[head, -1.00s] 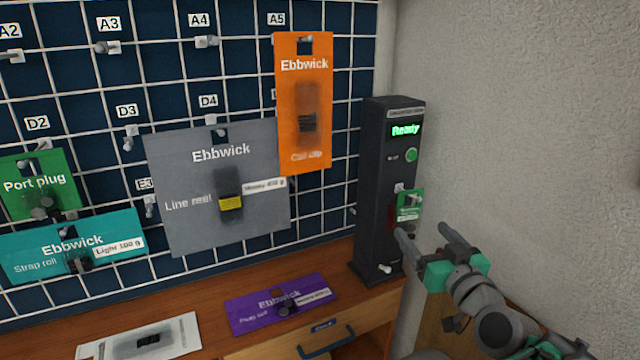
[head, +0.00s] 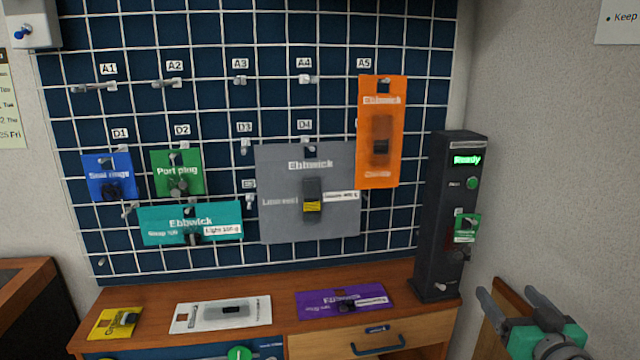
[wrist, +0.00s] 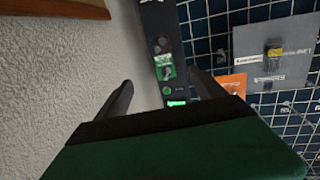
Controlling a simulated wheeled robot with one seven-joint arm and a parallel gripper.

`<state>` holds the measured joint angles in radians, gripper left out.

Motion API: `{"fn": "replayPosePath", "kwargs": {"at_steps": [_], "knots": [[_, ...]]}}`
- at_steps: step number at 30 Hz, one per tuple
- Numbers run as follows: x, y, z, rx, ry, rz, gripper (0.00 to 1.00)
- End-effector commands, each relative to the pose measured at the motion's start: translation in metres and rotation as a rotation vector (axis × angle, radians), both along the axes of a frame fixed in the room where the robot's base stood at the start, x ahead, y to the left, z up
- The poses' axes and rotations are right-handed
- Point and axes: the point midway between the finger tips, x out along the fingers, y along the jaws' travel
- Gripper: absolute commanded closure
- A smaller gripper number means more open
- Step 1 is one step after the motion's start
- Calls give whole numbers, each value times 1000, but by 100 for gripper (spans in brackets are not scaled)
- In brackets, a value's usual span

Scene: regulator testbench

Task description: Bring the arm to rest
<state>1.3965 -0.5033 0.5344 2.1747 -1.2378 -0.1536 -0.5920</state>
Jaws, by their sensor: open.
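My gripper (head: 513,299) is at the lower right of the head view, in front of the right wall and to the right of the dark regulator post. Its two grey fingers are spread apart, with nothing between them. In the wrist view my gripper (wrist: 158,90) shows both dark fingers apart. The dark post (head: 447,225) stands at the right end of the bench, its screen lit "Ready" in green, and a small green card (head: 467,228) hangs on its front. The post (wrist: 155,40) and the green card (wrist: 166,68) lie beyond the fingers in the wrist view.
A wire grid holds several cards, among them an orange one (head: 380,130), a grey one (head: 280,215) and a teal one (head: 165,225). Yellow (head: 105,325), white (head: 195,318) and purple (head: 320,306) cards lie on the wooden bench (head: 275,278). A drawer handle (head: 378,348) sticks out below.

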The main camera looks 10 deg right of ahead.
Motion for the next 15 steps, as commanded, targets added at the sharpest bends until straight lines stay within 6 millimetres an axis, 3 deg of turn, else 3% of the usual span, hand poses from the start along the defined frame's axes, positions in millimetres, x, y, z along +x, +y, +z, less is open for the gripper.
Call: {"fn": "replayPosePath", "kwargs": {"at_steps": [8,15], "knots": [[30,48,-11,39,163,109,20],[48,114,-28,79,408,222,20]]}}
